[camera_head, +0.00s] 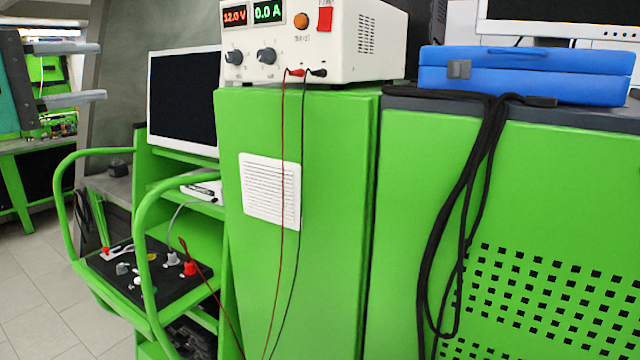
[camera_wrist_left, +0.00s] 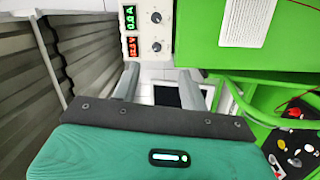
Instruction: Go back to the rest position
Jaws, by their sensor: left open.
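My left gripper (camera_head: 88,72) is at the upper left edge of the head view, teal with two grey fingers. Its fingers are spread apart with nothing between them. In the left wrist view, the open fingers (camera_wrist_left: 158,75) show beyond the teal gripper body. The gripper is in the air to the left of the monitor and the power supply, apart from both. My right gripper is in neither view.
A white power supply (camera_head: 310,40), reading 12.0 V and 0.0 A, stands on a green cabinet (camera_head: 335,200). A red and a black lead hang from it. A monitor (camera_head: 185,98) and a green cart with a connector board (camera_head: 100,268) stand left. A blue case (camera_head: 525,72) lies right.

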